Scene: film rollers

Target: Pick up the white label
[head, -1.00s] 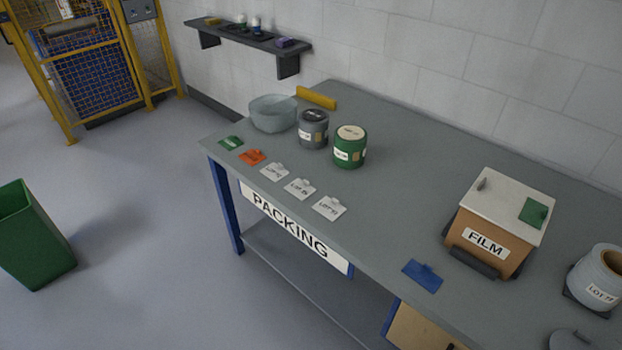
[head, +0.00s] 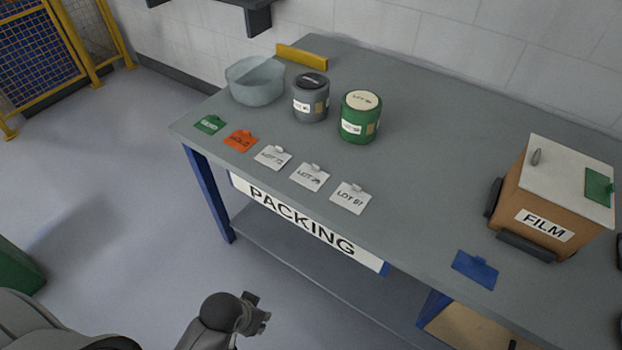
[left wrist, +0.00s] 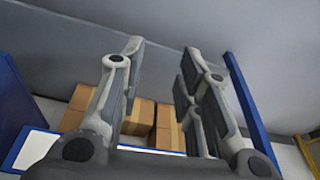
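Three white labels with small tabs lie flat in a row near the front edge of the packing table: a left one (head: 272,158), a middle one (head: 310,178) and a right one (head: 350,198) reading "LOT 91". My left gripper (head: 257,313) is low in front of the table, below and apart from the labels. In the left wrist view its two fingers (left wrist: 162,75) stand apart with nothing between them. No label shows in that view. My right gripper is not in view.
A green tag (head: 209,124) and an orange tag (head: 240,140) lie left of the labels. A blue tag (head: 475,269) and the FILM box (head: 550,205) are right. Cardboard boxes (left wrist: 168,130) show under the table.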

